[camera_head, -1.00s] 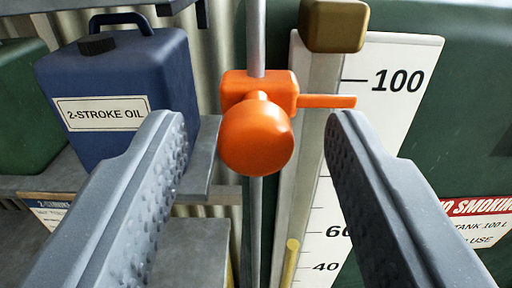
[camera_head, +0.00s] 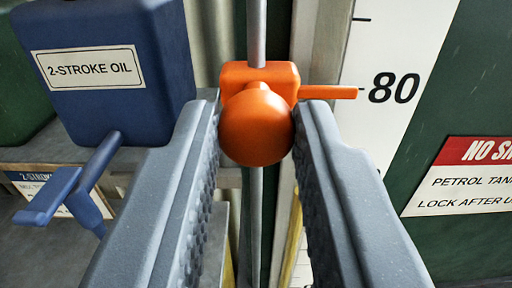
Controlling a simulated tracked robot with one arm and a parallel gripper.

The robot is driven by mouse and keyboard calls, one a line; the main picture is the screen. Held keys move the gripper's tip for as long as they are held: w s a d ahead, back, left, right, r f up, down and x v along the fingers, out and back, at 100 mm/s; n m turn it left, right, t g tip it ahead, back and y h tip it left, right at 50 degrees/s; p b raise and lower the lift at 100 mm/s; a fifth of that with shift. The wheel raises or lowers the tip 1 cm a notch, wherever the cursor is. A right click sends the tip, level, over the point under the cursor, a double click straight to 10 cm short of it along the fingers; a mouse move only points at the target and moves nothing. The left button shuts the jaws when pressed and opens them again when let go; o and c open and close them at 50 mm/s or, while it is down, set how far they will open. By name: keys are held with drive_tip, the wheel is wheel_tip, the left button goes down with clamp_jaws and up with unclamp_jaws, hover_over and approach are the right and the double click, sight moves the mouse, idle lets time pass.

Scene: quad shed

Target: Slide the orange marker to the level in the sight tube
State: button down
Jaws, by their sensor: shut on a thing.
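The orange marker (camera_head: 258,112) is a block with a round knob and a thin pointer arm to the right. It sits on a vertical grey rod (camera_head: 256,35). The pointer is at about the 80 mark on the white scale (camera_head: 400,45). My gripper (camera_head: 257,130) is shut on the marker's knob, one finger on each side. The yellow column in the sight tube (camera_head: 294,235) shows below the marker, partly behind my right finger. Its top appears well below the pointer. The lower scale numbers are hidden by that finger.
A blue 2-stroke oil can (camera_head: 105,100) stands on a shelf at the left, with a green can (camera_head: 22,110) beside it. A blue handle-like thing (camera_head: 75,190) sticks out lower left. A no-smoking sign (camera_head: 465,180) is on the green tank (camera_head: 465,245) at the right.

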wheel_tip(320, 180, down, 8)
drive_tip(key=b, duration=0.6)
drive_tip(key=shift+f, duration=0.2)
drive_tip(key=c, duration=1.2)
unclamp_jaws()
drive_tip(key=shift+r, duration=0.1)
drive_tip(key=shift+s, duration=0.1)
drive_tip(key=s+b, duration=0.2)
drive_tip(key=s, duration=1.1)
drive_tip(key=shift+s, duration=0.3)
